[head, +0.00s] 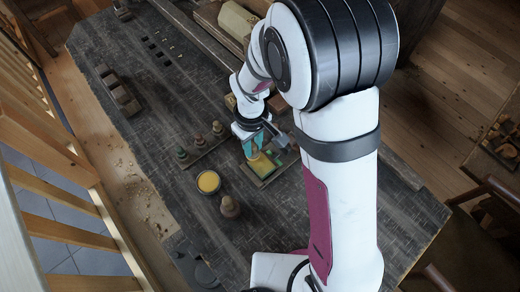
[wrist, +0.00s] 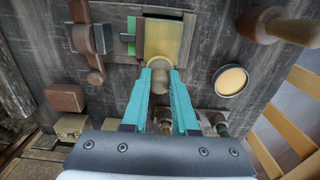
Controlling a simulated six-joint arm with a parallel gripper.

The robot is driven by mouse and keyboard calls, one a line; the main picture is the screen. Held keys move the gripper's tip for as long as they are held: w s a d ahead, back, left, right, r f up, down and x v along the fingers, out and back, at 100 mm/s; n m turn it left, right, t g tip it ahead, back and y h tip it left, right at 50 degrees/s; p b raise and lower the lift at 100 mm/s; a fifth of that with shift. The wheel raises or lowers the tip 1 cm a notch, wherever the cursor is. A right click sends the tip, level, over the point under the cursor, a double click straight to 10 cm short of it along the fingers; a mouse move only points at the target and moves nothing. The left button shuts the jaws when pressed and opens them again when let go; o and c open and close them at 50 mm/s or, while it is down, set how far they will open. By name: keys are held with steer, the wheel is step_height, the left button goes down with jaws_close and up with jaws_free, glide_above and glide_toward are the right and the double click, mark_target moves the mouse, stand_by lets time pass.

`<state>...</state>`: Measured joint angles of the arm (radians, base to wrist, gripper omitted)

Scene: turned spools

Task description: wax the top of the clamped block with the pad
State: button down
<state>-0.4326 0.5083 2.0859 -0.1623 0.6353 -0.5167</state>
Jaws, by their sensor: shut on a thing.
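My gripper (wrist: 160,74) has turquoise fingers shut on the pad (wrist: 160,79) by its rounded tan grip. In the head view my gripper (head: 252,148) is above the near-left part of the clamped block (head: 265,166). The block's yellowish top (wrist: 162,40) shows beyond the fingers in the wrist view, with a green strip (wrist: 131,36) along its left side. The pad's underside is hidden, so I cannot tell whether it touches the block. A dark clamp (wrist: 92,38) stands left of the block. A round tin of yellow wax (head: 208,182) also shows in the wrist view (wrist: 231,80).
A turned wooden piece (head: 230,206) stands near the tin. A rack with several spools (head: 198,142) lies left of the block. A brown block (wrist: 65,97) sits near the clamp.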

steer(key=shift+s+d, duration=2.4)
steer(key=shift+s, duration=0.05)
step_height(320, 180, up, 8)
stand_by(0.4)
stand_by(0.4)
